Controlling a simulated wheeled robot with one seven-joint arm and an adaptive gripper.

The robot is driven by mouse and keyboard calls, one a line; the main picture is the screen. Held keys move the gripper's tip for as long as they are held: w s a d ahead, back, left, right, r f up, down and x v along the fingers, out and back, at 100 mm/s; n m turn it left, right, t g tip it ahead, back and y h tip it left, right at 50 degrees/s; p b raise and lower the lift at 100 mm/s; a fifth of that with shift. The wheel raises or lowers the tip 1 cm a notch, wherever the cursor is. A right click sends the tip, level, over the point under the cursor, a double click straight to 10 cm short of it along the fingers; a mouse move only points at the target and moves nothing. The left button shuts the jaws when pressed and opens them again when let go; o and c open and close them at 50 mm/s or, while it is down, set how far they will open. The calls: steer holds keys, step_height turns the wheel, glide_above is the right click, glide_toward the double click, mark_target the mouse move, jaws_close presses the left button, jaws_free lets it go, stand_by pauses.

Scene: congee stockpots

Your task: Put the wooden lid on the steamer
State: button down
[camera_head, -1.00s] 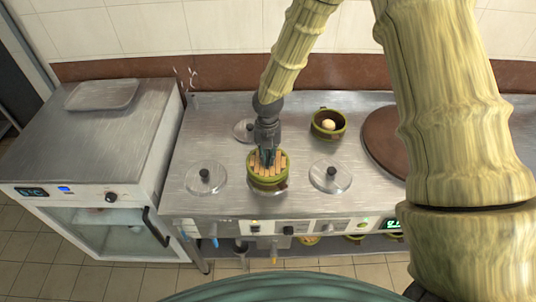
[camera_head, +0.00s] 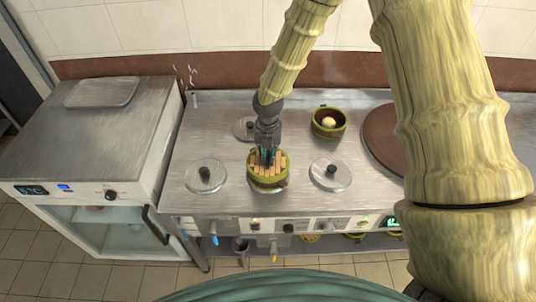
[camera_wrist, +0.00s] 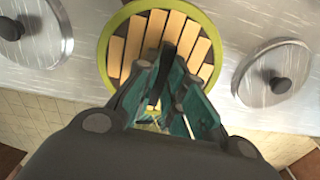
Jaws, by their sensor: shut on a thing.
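The wooden lid (camera_head: 278,167) is a round of pale slats with dark gaps. It lies within the green rim of the steamer (camera_head: 268,182), a small round green pot at the middle of the steel worktop. The wrist view shows the lid (camera_wrist: 188,38) inside the green rim (camera_wrist: 106,42), with a dark upright bar, apparently its handle, across the slats. My gripper (camera_head: 267,160) is above the lid, with its teal fingers (camera_wrist: 165,95) shut on that handle. The fingers hide part of the lid. I cannot tell whether the lid is fully seated.
Round metal lids with black knobs lie left (camera_head: 206,176), right (camera_head: 330,175) and behind (camera_head: 244,129) the steamer. An open green pot (camera_head: 328,123) holding a pale round thing stands behind right. A brown disc (camera_head: 383,135) lies farther right. A steel cabinet (camera_head: 85,135) stands left.

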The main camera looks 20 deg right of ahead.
mark_target(268, 156)
steer(key=c, duration=1.8)
jaws_free()
steer(key=shift+o, duration=0.2)
step_height(268, 156, up, 11)
steer(key=p, duration=0.9)
